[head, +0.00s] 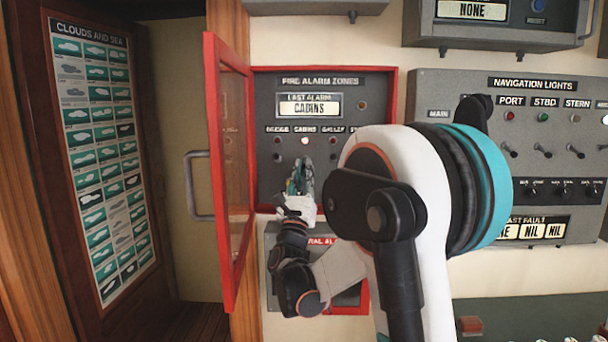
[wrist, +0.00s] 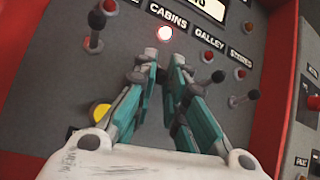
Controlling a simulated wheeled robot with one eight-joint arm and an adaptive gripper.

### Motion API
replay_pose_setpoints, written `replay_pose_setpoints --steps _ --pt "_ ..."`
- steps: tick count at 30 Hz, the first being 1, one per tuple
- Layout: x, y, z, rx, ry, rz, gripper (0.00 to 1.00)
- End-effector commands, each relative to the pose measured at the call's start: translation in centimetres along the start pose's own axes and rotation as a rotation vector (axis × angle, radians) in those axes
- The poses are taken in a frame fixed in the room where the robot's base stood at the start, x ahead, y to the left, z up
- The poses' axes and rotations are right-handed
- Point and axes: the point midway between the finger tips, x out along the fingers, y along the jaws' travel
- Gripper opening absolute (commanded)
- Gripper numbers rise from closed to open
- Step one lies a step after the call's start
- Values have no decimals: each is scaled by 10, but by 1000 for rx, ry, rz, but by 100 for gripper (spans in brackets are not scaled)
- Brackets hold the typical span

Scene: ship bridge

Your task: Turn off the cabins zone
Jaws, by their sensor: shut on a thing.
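The red-framed fire alarm panel (head: 374,88) stands open in the head view, and its display reads "LAST ALARM CABINS". The cabins lamp (head: 305,141) glows bright; it also shows in the wrist view (wrist: 165,33) under the CABINS label (wrist: 167,15). My gripper (head: 303,167) is at the panel just below that lamp. In the wrist view its teal-padded fingers (wrist: 162,72) are closed in around the cabins switch position. The cabins switch itself is hidden by the fingers, so its lever position cannot be seen.
The bridge switch (wrist: 96,30) stands left of my fingers and the galley switch (wrist: 217,77) close on the right, with another switch (wrist: 250,96) beyond. A yellow button (wrist: 100,112) lies below left. The open glazed red door (head: 227,170) stands left of my gripper.

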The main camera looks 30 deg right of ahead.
Motion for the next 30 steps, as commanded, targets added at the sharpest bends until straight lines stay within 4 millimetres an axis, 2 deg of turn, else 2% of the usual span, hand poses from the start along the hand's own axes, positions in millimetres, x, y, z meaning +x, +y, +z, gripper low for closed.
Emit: replay_pose_setpoints --steps 4,5,7,16,20,23,30 --pt "0 0 0 0 0 0 0" --pt "0 0 0 0 0 0 19" --pt "0 0 0 0 1 0 34" --pt "0 0 0 0 1 0 34" --pt "-6 0 0 0 1 1 34" --pt "-19 1 0 0 0 1 34" --pt "-68 1 0 1 1 3 34"
